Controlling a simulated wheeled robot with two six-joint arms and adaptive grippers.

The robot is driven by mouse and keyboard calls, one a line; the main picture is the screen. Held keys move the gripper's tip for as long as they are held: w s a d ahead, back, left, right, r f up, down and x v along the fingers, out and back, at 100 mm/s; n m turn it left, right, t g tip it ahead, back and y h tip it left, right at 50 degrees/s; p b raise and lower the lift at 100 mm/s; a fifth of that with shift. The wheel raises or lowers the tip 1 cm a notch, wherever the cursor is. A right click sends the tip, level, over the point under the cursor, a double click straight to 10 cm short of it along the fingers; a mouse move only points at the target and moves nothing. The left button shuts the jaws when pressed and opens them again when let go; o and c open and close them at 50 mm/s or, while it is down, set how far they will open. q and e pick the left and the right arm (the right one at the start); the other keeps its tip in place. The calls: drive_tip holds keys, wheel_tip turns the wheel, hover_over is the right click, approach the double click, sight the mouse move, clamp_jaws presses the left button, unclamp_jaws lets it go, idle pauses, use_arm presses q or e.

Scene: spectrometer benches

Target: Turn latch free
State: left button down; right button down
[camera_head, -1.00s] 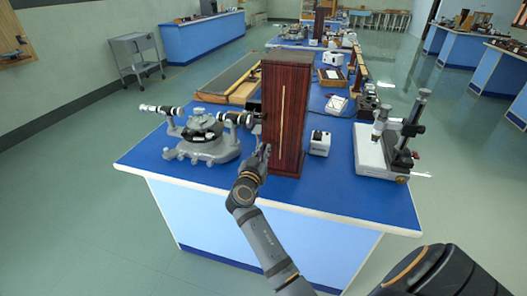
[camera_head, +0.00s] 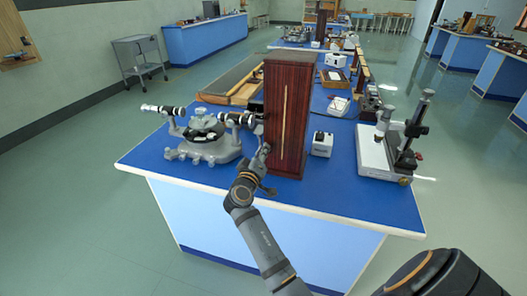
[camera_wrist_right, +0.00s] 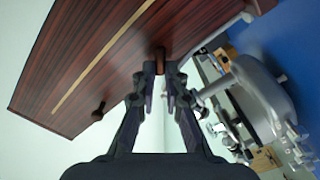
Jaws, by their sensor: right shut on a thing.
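A tall dark-red wooden cabinet (camera_head: 287,110) with a pale vertical strip stands upright on the blue bench. In the right wrist view its striped wooden face (camera_wrist_right: 90,65) fills the upper left. A short brown latch (camera_wrist_right: 160,61) sticks out near its edge, between the fingertips of my right gripper (camera_wrist_right: 161,82). These are closed on it. A second dark knob (camera_wrist_right: 99,111) sits farther along the same face. In the head view my right gripper (camera_head: 264,158) is at the cabinet's left front edge, hiding the latch. My left gripper is out of view.
A grey spectrometer (camera_head: 205,140) stands close left of the cabinet; it also shows in the right wrist view (camera_wrist_right: 262,95). A small white box (camera_head: 322,144) stands just right, then a microscope stand (camera_head: 385,160). The bench's front left top (camera_head: 150,155) is clear.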

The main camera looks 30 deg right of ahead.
drive_tip(key=shift+w+a+f+n+p, duration=0.1)
drive_tip(key=shift+n+p, duration=0.35)
drive_tip(key=shift+n, duration=0.95)
drive_tip(key=shift+d+f+n+p, duration=0.15)
drive_tip(key=shift+n+p, duration=0.25)
drive_tip(key=shift+n, duration=1)
drive_tip(key=shift+w+a+f+n+p, duration=0.15)
drive_tip(key=shift+n+p, duration=0.3)
drive_tip(key=shift+n, duration=0.95)
drive_tip(key=shift+s, duration=0.1)
drive_tip(key=c, duration=1.4)
unclamp_jaws()
